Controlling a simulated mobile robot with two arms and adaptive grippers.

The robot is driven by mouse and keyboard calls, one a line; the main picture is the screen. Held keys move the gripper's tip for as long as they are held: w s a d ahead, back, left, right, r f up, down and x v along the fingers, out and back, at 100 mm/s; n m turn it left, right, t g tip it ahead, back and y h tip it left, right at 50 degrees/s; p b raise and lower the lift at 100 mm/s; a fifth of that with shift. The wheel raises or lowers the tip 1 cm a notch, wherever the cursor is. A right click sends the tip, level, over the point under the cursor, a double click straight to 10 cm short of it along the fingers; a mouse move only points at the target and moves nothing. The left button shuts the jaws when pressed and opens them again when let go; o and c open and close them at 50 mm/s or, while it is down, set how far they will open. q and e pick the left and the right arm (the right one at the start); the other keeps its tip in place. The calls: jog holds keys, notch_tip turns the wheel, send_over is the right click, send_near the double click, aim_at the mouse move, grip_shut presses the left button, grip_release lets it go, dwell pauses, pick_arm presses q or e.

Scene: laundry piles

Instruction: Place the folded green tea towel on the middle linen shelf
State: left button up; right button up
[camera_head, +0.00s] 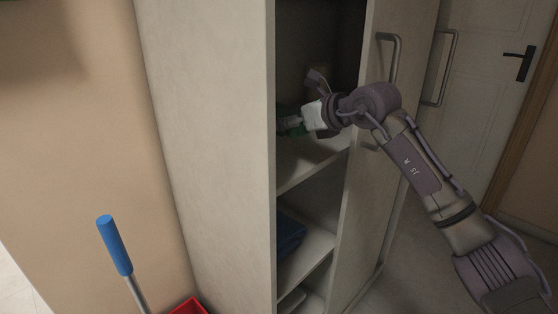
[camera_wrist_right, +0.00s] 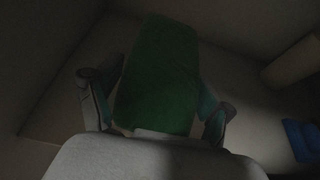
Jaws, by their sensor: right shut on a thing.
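In the wrist view, the folded green tea towel (camera_wrist_right: 160,75) lies lengthwise between the two fingers of my right gripper (camera_wrist_right: 155,112), which is shut on it. In the head view, my right arm reaches into the open tall cabinet, and the right gripper (camera_head: 300,122) is inside, above a shelf (camera_head: 310,160). Only a dark green bit of the towel (camera_head: 289,117) shows there, at the cabinet's side panel edge. Whether the towel touches the shelf cannot be told. My left gripper is not in view.
A lower shelf (camera_head: 308,250) holds dark blue cloth (camera_head: 288,235). The cabinet door (camera_head: 385,165) stands open at right, close to my arm. The side panel (camera_head: 215,150) hides part of the interior. A blue-handled tool (camera_head: 114,245) and a red container (camera_head: 188,307) stand at lower left.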

aim_at(288, 161)
notch_tip(288, 161, down, 4)
jog(key=shift+r, duration=0.15)
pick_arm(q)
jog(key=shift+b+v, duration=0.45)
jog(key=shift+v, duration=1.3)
pick_arm(e)
jog(key=shift+f, duration=1.9)
jog(key=shift+f, duration=0.15)
jog(key=o, duration=1.1)
jog(key=shift+c, duration=0.2)
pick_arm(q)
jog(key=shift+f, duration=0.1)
